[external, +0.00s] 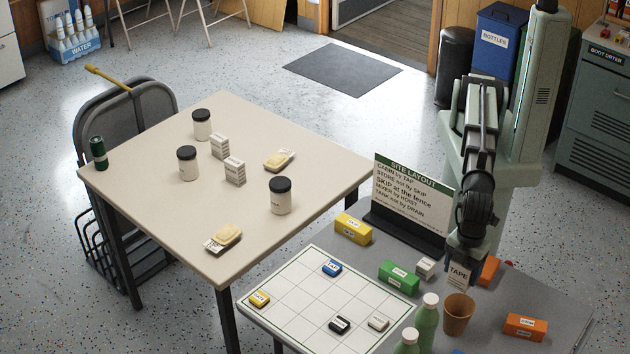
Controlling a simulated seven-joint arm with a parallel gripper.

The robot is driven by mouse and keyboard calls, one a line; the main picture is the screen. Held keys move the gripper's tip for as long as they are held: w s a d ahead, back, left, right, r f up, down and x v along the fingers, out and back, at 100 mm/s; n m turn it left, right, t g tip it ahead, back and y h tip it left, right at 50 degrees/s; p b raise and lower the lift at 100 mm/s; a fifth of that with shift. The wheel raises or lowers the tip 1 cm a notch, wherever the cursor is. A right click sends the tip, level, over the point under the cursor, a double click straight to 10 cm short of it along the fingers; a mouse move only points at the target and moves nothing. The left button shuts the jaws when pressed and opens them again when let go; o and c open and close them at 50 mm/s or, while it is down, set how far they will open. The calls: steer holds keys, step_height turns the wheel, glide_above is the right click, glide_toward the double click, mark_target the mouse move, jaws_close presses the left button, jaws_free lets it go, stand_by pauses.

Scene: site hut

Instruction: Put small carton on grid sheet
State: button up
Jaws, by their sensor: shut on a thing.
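My gripper (464,258) points down over the right part of the grey table and is shut on a small pale carton (458,275) labelled TAPE. The carton hangs just behind a brown paper cup (458,314); its lower edge is close to the cup's rim, and I cannot tell whether they touch. The white grid sheet (297,290) lies on the grey table, left of my gripper. A blue block (332,268), a yellow block (260,300), a black block (339,324) and a white block (378,322) lie on it.
Green bottles (427,322) stand between the sheet and the cup. A green box (398,278), yellow box (353,229) and small white box (426,268) lie behind the sheet, near a sign (412,190). Orange boxes (525,327) lie right. A beige table (330,160) holds jars and small cartons.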

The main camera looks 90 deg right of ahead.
steer(key=shift+f, duration=4.45)
steer(key=shift+f, duration=0.1)
steer(key=o, duration=1.1)
step_height(320, 180, up, 12)
steer(key=shift+r, duration=0.1)
